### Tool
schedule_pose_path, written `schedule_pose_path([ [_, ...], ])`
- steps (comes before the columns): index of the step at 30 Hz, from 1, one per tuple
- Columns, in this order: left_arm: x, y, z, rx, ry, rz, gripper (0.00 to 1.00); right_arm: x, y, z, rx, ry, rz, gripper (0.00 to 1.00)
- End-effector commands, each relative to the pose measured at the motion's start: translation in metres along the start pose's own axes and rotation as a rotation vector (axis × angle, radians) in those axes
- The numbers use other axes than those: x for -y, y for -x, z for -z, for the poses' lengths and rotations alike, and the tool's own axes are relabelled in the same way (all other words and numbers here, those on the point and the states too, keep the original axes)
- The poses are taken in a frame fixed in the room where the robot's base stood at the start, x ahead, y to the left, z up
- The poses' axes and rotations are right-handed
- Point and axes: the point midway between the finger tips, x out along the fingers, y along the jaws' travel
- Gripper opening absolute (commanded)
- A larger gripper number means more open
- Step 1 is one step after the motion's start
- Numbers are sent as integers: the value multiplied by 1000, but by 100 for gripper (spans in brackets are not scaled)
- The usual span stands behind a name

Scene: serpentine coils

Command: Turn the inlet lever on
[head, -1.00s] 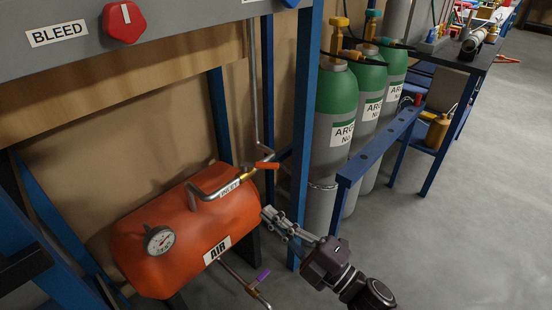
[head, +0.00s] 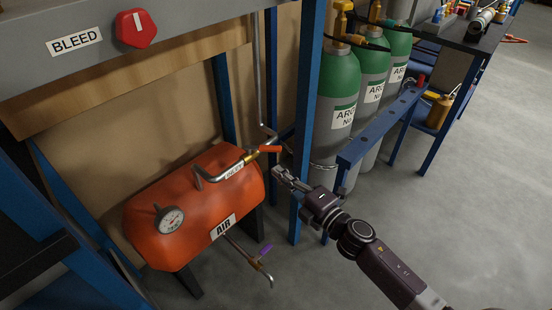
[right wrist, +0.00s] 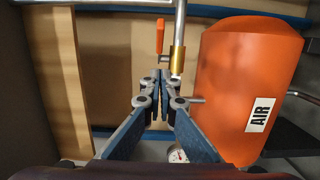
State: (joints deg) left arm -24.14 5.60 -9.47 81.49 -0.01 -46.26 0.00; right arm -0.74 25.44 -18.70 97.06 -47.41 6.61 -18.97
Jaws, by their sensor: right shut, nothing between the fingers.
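The inlet lever (head: 270,149) is a small orange handle on a brass valve (head: 250,158), in the pipe above the orange AIR tank (head: 160,225). In the right wrist view the lever (right wrist: 160,36) stands upright, left of the brass valve (right wrist: 177,57) and beyond the fingertips. My right gripper (head: 279,173) is shut and empty, just below and right of the lever in the head view, apparently apart from it. Its fingers (right wrist: 160,80) meet in the right wrist view. My left gripper is not in view.
A blue post (head: 308,120) and green-topped argon cylinders (head: 337,100) stand right of the gripper. A red BLEED knob (head: 136,28) is on the grey panel above.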

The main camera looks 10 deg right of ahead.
Motion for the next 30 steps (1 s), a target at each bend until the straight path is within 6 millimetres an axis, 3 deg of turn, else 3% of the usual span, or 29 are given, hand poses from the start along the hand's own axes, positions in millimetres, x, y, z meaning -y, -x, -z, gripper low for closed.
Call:
schedule_pose_path([
  [4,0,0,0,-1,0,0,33,-1,-27,0,-1,0,-2,0],
  [12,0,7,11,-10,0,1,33,0,-50,-23,-1,1,-1,0],
  [19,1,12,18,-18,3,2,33,0,-54,-28,-1,-1,0,0],
  [30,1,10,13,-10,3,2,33,0,-53,-30,-4,0,0,0],
])
